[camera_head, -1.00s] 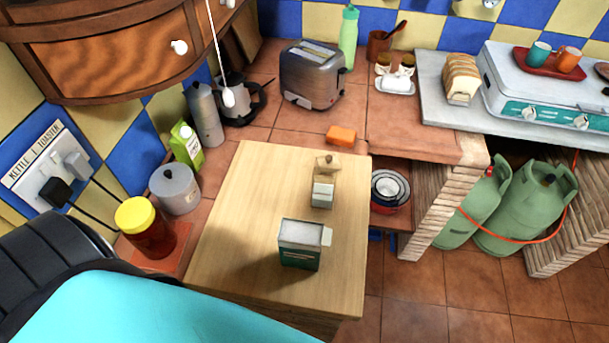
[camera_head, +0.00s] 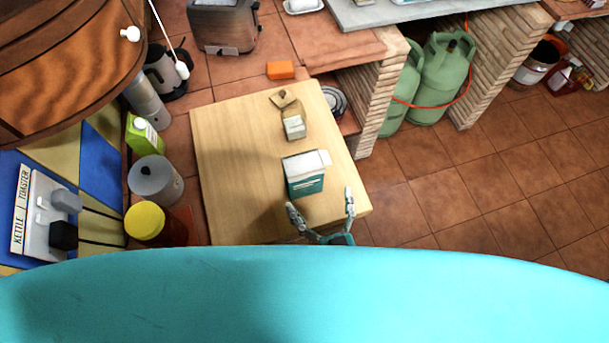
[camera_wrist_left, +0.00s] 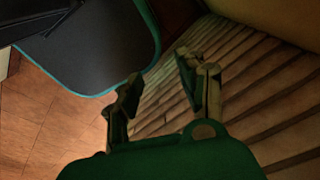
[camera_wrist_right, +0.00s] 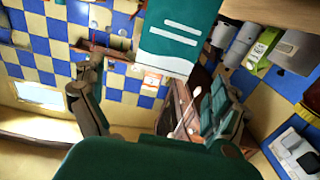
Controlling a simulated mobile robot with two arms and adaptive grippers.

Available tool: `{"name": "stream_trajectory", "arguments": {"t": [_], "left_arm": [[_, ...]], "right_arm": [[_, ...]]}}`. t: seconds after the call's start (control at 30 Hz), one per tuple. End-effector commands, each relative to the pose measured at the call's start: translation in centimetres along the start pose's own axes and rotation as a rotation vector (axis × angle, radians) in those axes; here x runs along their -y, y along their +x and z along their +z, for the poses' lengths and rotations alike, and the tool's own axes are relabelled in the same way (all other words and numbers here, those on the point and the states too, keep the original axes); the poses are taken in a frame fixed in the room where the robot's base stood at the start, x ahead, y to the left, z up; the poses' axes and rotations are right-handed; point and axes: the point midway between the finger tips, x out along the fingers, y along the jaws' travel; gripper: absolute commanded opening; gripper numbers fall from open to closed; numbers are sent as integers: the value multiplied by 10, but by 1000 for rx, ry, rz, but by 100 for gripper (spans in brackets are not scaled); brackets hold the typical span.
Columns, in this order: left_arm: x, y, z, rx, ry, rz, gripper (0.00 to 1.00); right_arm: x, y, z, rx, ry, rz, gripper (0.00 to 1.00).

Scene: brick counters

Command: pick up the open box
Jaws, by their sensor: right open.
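The open box (camera_head: 305,184) is teal and white with a pale flap at its top right. It stands upright on the near half of the wooden tabletop. My right gripper (camera_head: 321,201) is open and empty just in front of the box, its fingers pointing towards it. In the right wrist view the box (camera_wrist_right: 178,38) shows its teal side with white stripes, ahead of the spread fingers and apart from them. My left gripper (camera_wrist_left: 158,68) is open and empty in the left wrist view, facing a slatted surface; it is not in the head view.
A small container (camera_head: 294,128) with a lid-like piece stands behind the box. A yellow-lidded jar (camera_head: 146,221), grey canister (camera_head: 155,180) and green carton (camera_head: 143,135) stand left of the tabletop (camera_head: 235,150). An orange block (camera_head: 281,69) lies behind. Open floor lies right.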

Motion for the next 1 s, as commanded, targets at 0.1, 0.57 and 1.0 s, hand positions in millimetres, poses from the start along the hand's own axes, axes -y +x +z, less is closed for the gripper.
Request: {"name": "stream_trajectory", "arguments": {"t": [0.1,0.57,1.0], "left_arm": [[3,9,2,2,1,-3,40],[13,24,10,12,0,-16,40],[10,30,11,12,1,-12,40]], "right_arm": [[0,24,2,-4,2,1,100],[5,72,-3,-3,4,2,100],[5,94,-5,3,1,1,100]]}}
